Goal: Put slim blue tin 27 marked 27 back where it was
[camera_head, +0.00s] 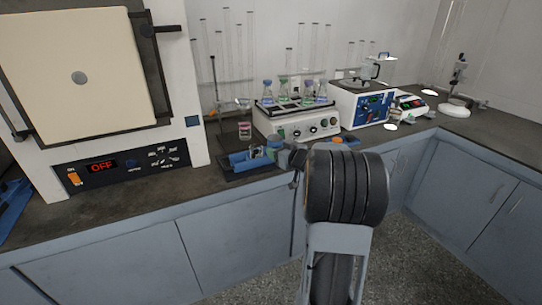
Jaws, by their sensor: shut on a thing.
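My gripper (284,156) shows small and dark at the end of my arm, just left of the thick black arm link. It is shut on a small bluish thing (273,145), which fits slim blue tin 27. Its number is too small to read, and the jaws partly hide it. It is over or beside the right end of a low blue tray (238,163) on the dark counter. I cannot tell whether it touches the tray. Another small light-blue thing (256,152) shows just left of it.
A white oven (190,60) reading OFF stands at left. A white shaker with flasks (290,124) stands behind the gripper, and a white box instrument (362,106) and a balance (412,106) to its right. A stand (214,80) rises behind the tray. Small items crowd the counter nearby.

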